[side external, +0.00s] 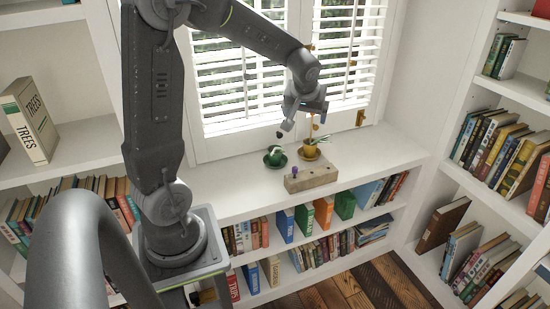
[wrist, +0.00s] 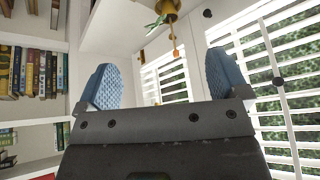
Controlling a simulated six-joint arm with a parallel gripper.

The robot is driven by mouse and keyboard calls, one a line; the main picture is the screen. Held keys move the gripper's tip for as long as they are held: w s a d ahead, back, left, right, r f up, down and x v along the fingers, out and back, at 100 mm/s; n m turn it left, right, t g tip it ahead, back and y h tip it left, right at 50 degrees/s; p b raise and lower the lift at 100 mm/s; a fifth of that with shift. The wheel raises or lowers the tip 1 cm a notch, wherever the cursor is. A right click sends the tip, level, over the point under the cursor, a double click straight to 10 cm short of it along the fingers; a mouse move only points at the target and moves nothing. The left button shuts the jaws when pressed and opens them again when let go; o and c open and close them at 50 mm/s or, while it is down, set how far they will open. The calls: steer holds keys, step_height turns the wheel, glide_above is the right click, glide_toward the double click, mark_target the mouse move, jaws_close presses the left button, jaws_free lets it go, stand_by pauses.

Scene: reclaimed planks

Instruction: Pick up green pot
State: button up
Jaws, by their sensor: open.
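The green pot (side external: 275,153) stands upright on a green saucer on the white window ledge, in the side external view. My gripper (side external: 300,127) is above the ledge, pointing down, over and slightly right of the green pot, apart from it. In the wrist view its two blue-padded fingers are spread wide, with nothing between them (wrist: 167,82). The green pot does not show in the wrist view.
A yellow-orange pot (side external: 309,151) with a plant stands right of the green pot; it also shows at the wrist view's top edge (wrist: 168,6). A block (side external: 313,177) with a purple knob lies in front. Window blinds (side external: 238,75) rise behind. The ledge's right end is clear.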

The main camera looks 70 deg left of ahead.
steer(key=w+a+f+n+g, duration=0.15)
steer(key=a+f+n, duration=0.25)
steer(key=a+f, duration=0.7)
steer(key=n+y, duration=0.1)
steer(key=n, duration=0.1)
glide_above(275, 153)
steer(key=d, duration=0.2)
step_height(275, 153, down, 12)
steer(key=r, duration=0.1)
steer(key=shift+g, duration=0.25)
steer(key=shift+x, duration=3.5)
steer(key=shift+c, duration=0.2)
steer(key=c, duration=1.2)
steer(key=shift+r, duration=0.15)
